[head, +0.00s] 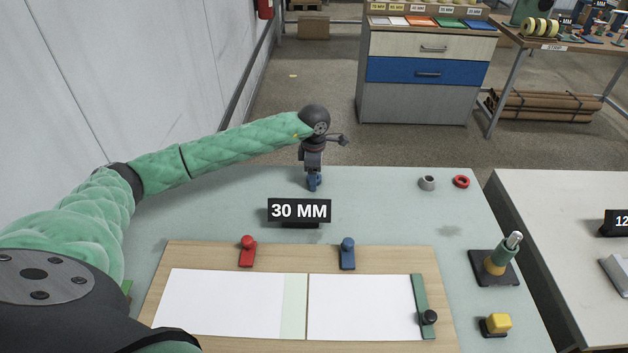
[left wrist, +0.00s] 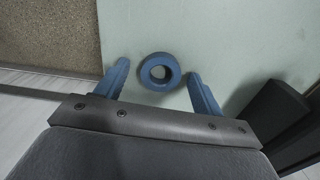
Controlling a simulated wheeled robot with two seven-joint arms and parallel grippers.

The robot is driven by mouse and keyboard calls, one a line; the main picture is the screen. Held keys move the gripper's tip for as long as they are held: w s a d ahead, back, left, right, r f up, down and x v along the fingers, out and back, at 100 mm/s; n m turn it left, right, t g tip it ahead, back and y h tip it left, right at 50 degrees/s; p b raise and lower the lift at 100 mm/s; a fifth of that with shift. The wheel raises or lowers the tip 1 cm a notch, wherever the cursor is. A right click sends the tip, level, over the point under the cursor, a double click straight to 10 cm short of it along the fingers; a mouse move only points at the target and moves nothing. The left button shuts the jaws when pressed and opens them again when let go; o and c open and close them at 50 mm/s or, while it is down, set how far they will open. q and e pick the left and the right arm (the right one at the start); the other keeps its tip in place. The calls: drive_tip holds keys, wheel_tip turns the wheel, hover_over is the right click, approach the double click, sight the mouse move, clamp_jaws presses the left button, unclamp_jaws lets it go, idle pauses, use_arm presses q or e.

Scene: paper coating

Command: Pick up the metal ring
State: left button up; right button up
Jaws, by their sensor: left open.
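A grey metal ring (head: 427,183) sits at the back right of the green-grey table, to the right of my left gripper and well apart from it. A blue ring (left wrist: 158,85) shows in the left wrist view, lying on the table between and slightly beyond my fingertips. My left gripper (head: 313,184) points down at the back middle of the table, behind the 30 MM sign; its blue fingers (left wrist: 158,70) are open and hold nothing. In the head view the blue ring is hard to separate from the blue fingers. My right gripper is not in view.
A red ring (head: 461,182) lies right of the metal ring. The 30 MM sign (head: 299,211) stands in front of my gripper. A wooden board (head: 210,252) with white sheets and red and blue knobs fills the front. A post stand (head: 495,271) and yellow block (head: 497,322) stand right.

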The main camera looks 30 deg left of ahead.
use_arm(q)
drive_tip(key=shift+r, duration=0.1)
drive_tip(key=c, duration=1.1)
drive_tip(key=shift+r, duration=0.1)
